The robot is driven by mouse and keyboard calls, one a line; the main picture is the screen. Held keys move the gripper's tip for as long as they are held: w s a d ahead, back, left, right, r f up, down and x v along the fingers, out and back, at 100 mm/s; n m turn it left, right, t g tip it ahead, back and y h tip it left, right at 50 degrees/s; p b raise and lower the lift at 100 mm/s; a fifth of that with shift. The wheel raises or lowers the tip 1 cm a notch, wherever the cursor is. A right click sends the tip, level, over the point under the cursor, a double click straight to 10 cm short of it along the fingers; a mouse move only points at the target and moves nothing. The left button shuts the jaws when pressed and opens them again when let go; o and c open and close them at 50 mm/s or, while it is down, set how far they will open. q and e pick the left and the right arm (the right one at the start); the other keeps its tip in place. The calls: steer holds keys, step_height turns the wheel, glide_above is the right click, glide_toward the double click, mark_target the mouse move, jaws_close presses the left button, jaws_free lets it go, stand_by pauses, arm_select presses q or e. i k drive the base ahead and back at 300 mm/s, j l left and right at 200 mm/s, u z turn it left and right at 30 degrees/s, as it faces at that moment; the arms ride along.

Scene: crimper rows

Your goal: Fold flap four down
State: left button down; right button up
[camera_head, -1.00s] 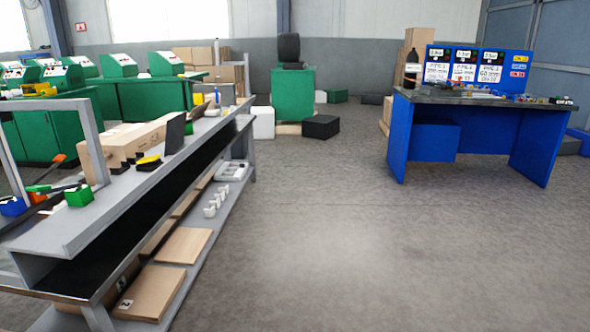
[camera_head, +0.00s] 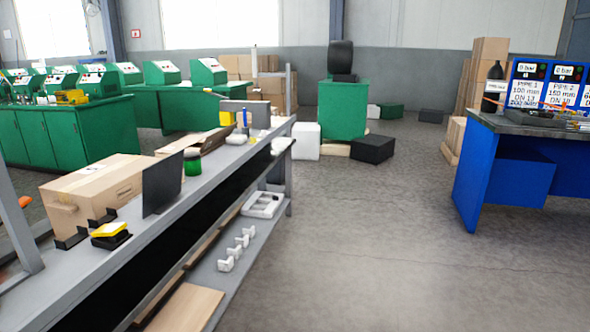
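A cardboard box (camera_head: 95,198) lies on the grey workbench (camera_head: 200,212) at the left, behind a dark upright panel (camera_head: 162,184). Its top looks closed from here, and I cannot make out a flap numbered four. Flat cardboard pieces (camera_head: 188,307) lie on the bench's lower shelf. Neither of my grippers shows in the head view.
A blue table (camera_head: 478,180) with gauge panels stands at the right. A green cabinet (camera_head: 343,108), a white box (camera_head: 306,141) and a black box (camera_head: 372,149) stand at the back. Green machine benches (camera_head: 85,128) line the left. The grey floor between is clear.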

mark_target(215, 138)
steer(key=i+u, duration=0.3)
steer(key=i, duration=0.15)
steer(key=i+l+u, duration=0.15)
steer(key=i+u, duration=0.2)
steer(key=i+l, duration=0.4)
steer(key=l, duration=0.2)
steer(key=i+l+z, duration=0.1)
steer(key=i+l, duration=0.3)
steer(key=l, duration=0.25)
steer(key=i+l, duration=0.4)
steer(key=l, duration=0.2)
steer(key=z, duration=0.05)
